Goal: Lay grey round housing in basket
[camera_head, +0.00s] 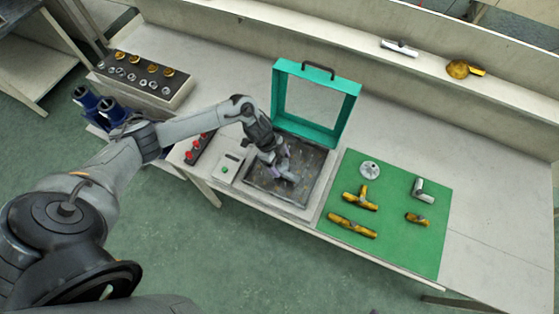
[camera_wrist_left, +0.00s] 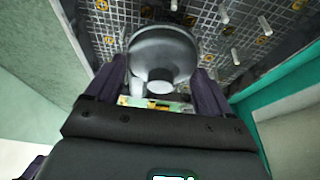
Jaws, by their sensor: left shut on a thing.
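The grey round housing (camera_wrist_left: 162,55) sits between the two purple-grey fingers of my left gripper (camera_wrist_left: 158,95) in the left wrist view. My left gripper (camera_head: 280,160) is shut on it, over the basket. The basket (camera_head: 262,186) is a dark tray inside the station with the raised teal lid. In the left wrist view the basket's metal grid (camera_wrist_left: 225,75) with upright pegs lies behind the housing. In the head view the gripper and wrist partly hide the housing. I cannot tell whether the housing touches the grid. My right gripper is not in view.
The teal framed lid (camera_head: 352,105) stands open behind the basket. A control box (camera_head: 228,168) and a strip with red knobs (camera_head: 196,148) are to its left. A green mat (camera_head: 390,250) at right holds several brass and grey parts. A rear ledge carries a brass part (camera_head: 459,68).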

